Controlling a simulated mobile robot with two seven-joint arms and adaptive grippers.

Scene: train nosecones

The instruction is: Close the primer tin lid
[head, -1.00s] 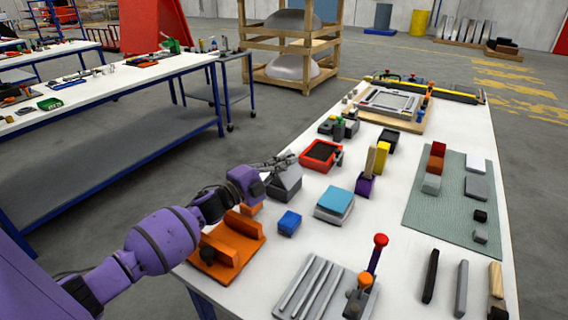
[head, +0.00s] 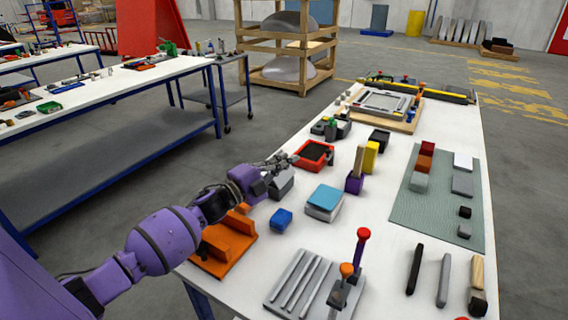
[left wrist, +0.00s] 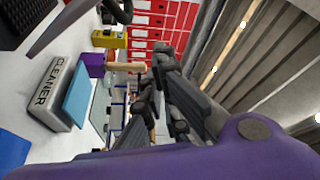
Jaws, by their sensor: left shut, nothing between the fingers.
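My right gripper is not in view.
A red tray (head: 298,162) lies just beyond the gripper. A blue block (head: 281,220) and an orange stand (head: 228,243) are nearer. A purple holder (head: 354,184) stands to the right. Bare white tabletop lies between the cleaner tin and the green mat (head: 405,212).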

